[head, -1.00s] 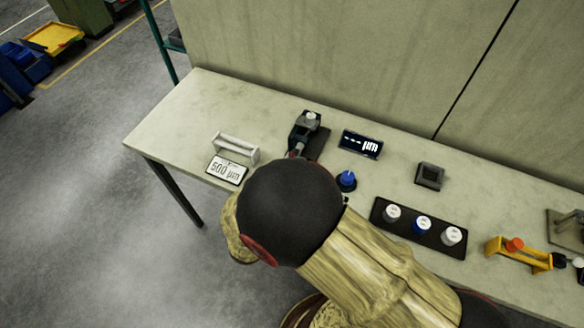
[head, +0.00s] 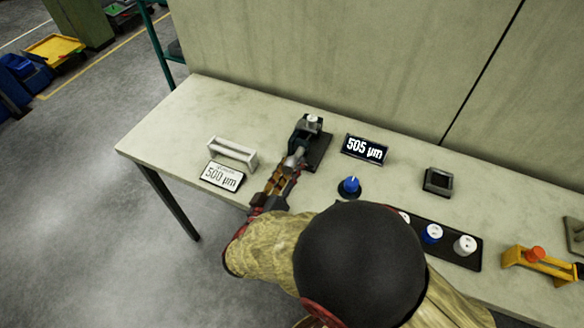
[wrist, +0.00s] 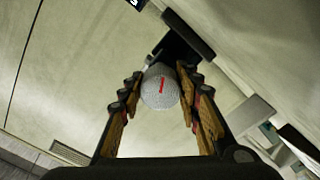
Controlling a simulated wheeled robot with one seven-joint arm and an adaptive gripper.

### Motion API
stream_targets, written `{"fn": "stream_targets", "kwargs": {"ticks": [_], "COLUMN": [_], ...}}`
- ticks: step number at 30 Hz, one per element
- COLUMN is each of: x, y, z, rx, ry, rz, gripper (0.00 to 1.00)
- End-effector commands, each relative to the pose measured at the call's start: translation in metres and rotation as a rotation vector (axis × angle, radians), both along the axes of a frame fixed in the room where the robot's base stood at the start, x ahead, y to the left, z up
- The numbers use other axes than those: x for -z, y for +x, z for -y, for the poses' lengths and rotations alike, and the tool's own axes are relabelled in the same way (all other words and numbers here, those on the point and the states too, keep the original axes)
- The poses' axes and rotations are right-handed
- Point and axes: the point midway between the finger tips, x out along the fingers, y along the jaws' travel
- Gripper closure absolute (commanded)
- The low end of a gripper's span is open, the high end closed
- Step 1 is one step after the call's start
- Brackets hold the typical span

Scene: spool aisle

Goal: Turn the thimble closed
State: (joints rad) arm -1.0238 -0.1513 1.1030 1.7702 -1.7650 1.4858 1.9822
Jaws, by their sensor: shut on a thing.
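The thimble (wrist: 160,88) is a grey knurled cylinder with a red line on its end, seen end-on in the wrist view. My gripper (wrist: 160,98) is shut on it, one finger on each side. In the head view my gripper (head: 296,160) reaches the dark micrometer stand (head: 318,148) on the bench, and its fingers mostly hide the thimble. The display (head: 365,149) right of the stand reads 505 µm. A white card (head: 222,176) to the left reads 500 µm.
A white bracket (head: 231,152) stands behind the card. A blue knob (head: 350,186) is just right of my gripper. A dark tray (head: 452,253) with capped spools, a small grey square block (head: 438,181) and a yellow fixture (head: 540,264) are farther right. A wall rises behind the bench (head: 180,110).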

Motion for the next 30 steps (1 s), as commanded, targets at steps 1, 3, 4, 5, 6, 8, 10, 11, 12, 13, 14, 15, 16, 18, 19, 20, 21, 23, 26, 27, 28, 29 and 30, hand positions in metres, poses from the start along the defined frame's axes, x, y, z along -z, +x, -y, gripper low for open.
{"fn": "stream_targets", "kwargs": {"ticks": [1,3,4,5,6,8,10,11,12,13,14,15,16,18,19,20,21,23,26,27,28,29,30], "x": [0.0020,0.0021,0.0022,0.0022,0.0023,0.0024,0.0026,0.0027,0.0027,0.0027,0.0028,0.0028,0.0028,0.0029,0.0029,0.0029,0.0030,0.0029,0.0022,0.0020,0.0019,0.0017,0.0015], "y": [-0.0004,-0.0004,-0.0004,-0.0004,-0.0004,-0.0005,-0.0005,-0.0005,-0.0005,-0.0005,-0.0005,-0.0005,-0.0005,-0.0005,-0.0005,-0.0005,-0.0006,-0.0005,-0.0004,-0.0004,-0.0004,-0.0003,-0.0002], "z": [0.0007,0.0006,0.0007,0.0006,0.0007,0.0008,0.0008,0.0008,0.0008,0.0008,0.0008,0.0008,0.0008,0.0009,0.0009,0.0010,0.0009,0.0008,0.0006,0.0005,0.0004,0.0004,0.0004], "rx": [0.001,0.001,0.001,0.001,0.001,0.001,0.001,0.001,0.001,0.001,0.001,0.001,0.001,0.001,0.001,0.001,0.001,0.001,0.001,0.001,0.001,0.001,0.001], "ry": [0.013,0.031,0.038,0.043,0.047,0.053,0.058,0.059,0.059,0.060,0.059,0.059,0.059,0.059,0.058,0.058,0.058,0.058,0.059,0.058,0.058,0.059,0.059], "rz": [0.001,0.007,0.009,0.011,0.013,0.015,0.016,0.017,0.017,0.017,0.017,0.017,0.017,0.016,0.016,0.016,0.016,0.016,0.017,0.018,0.018,0.018,0.018], "gripper": [0.92,0.92,0.92,0.92,0.92,0.92,0.92,0.92,0.92,0.92,0.92,0.92,0.92,0.92,0.92,0.92,0.66,0.62,0.56,0.54,0.52,0.51,0.48]}}
